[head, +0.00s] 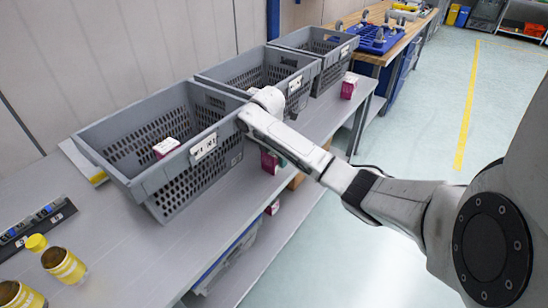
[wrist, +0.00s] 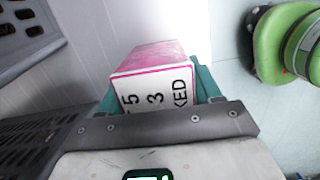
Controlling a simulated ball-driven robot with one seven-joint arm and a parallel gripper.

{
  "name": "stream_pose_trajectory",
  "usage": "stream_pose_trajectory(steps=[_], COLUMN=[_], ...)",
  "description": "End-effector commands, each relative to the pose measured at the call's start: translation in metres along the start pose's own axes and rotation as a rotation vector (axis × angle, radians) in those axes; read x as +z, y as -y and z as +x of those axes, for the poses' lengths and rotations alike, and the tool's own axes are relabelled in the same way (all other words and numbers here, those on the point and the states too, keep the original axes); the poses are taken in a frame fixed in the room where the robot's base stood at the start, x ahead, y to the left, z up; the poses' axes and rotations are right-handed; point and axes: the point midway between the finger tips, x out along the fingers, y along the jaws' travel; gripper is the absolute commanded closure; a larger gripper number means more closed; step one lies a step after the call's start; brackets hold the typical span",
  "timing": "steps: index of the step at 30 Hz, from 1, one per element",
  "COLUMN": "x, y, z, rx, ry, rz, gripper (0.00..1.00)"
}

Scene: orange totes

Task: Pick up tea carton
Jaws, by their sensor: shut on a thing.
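A pink and white tea carton (wrist: 150,90) is between the teal fingers of my gripper (wrist: 155,82) in the wrist view. Black print shows on its white face. My gripper is shut on it. In the head view the carton (head: 269,162) shows dark pink below my wrist, beside the front of the grey totes. A teal finger of my gripper (head: 282,161) shows at its right, and my arm hides part of the rest. Whether the carton touches the bench top is hard to tell.
Three grey totes stand in a row on the grey bench: near (head: 185,200), middle (head: 300,98) and far (head: 343,66). A similar pink carton (head: 166,147) is in the near tote; another (head: 349,86) stands by the far tote. Yellow-labelled jars (head: 64,264) stand at lower left.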

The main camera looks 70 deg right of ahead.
Motion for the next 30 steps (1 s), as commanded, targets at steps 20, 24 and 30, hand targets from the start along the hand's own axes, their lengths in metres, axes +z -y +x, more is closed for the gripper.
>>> stream_pose_trajectory(steps=[20, 24, 30], x=[0.002, 0.004, 0.013], y=[-0.001, -0.001, 0.025], z=[-0.012, -0.029, -0.068], rx=[0.003, 0.005, 0.003], ry=[0.001, 0.001, 0.002], rz=[-0.001, -0.001, 0.003], gripper=[0.75, 0.75, 0.76])
